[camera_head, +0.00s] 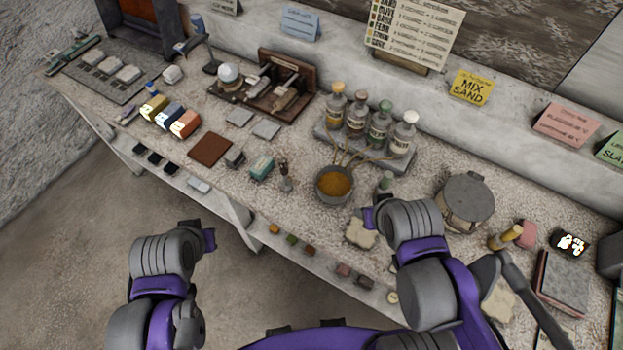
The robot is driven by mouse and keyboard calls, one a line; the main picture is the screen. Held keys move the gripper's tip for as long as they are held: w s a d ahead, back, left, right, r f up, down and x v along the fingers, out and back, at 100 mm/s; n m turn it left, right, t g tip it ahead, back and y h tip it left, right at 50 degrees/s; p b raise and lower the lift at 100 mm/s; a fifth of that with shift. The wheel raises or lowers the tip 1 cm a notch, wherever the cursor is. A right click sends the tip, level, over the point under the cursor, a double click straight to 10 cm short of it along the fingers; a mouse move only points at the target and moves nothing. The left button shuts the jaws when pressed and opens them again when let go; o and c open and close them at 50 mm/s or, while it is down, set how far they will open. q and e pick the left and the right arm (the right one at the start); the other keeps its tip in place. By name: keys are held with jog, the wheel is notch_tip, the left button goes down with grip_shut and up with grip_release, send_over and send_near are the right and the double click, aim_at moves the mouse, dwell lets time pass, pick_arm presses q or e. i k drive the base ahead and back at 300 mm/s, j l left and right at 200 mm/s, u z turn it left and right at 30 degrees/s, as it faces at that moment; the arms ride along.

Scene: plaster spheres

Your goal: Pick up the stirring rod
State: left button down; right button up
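Thin light-brown sticks (345,155) rise from the back of a dark bowl of amber liquid (335,184) on the bench; one may be the stirring rod, but I cannot tell. A small holder with upright tools (285,178) stands left of the bowl. My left gripper (209,239) is in front of the bench at lower left, apart from these things. My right gripper (369,217) is over the front of the bench, right of and below the bowl. The fingers of both are too hidden to tell whether they are open; I see nothing held.
Several stoppered bottles (380,125) stand on a rack behind the bowl. A round lidded pot (467,200) is to the right, near a yellow-topped cylinder (506,237). Small blocks line the lower front ledge.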

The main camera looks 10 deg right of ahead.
aim_at(286, 186)
jog(key=i+j+z, duration=0.15)
jog(key=j+z, duration=0.25)
jog(key=j, duration=0.25)
jog(key=j+z, duration=0.4)
jog(key=j, duration=0.3)
jog(key=i, duration=0.05)
